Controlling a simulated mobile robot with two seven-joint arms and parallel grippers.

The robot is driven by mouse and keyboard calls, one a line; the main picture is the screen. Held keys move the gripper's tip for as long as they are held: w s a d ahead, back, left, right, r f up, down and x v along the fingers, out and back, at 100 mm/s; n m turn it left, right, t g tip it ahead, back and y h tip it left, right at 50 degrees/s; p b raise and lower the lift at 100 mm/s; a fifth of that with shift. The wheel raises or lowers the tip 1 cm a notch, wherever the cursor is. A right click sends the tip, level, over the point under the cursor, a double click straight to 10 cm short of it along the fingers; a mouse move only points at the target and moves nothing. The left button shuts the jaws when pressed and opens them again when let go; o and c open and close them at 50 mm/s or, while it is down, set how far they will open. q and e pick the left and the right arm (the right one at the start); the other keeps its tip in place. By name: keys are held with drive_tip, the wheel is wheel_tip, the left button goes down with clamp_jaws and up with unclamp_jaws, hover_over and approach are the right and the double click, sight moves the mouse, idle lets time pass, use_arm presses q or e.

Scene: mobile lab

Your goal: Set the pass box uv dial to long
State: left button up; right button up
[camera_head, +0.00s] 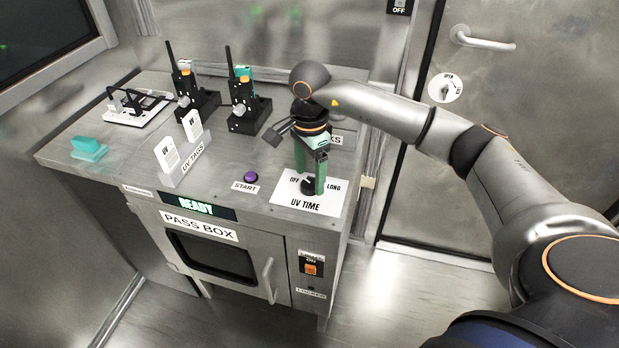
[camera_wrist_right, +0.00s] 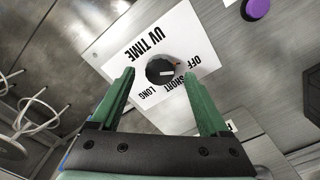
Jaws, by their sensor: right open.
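The UV dial (camera_head: 308,187) is a black round knob on a white plate (camera_head: 327,205) marked UV TIME, with OFF and LONG legible in the head view. In the right wrist view the dial (camera_wrist_right: 159,70) shows with OFF, SHORT and LONG around it; which label it points at I cannot tell. My right gripper (camera_head: 311,188) points down over the plate with green fingers. In the wrist view its open fingertips (camera_wrist_right: 159,76) appear on either side of the dial; contact is unclear. The fingers partly hide the dial and SHORT in the head view. My left gripper is out of view.
The pass box (camera_head: 200,226) shows READY on its display. A purple START button (camera_head: 250,177) lies left of the plate. UV tags (camera_head: 180,155), two black radios (camera_head: 245,103) and a teal block (camera_head: 88,148) stand on the top. A door (camera_head: 530,130) is at right.

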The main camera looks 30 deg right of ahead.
drive_tip(key=shift+f, duration=0.8)
drive_tip(key=shift+c, duration=0.2)
clamp_jaws()
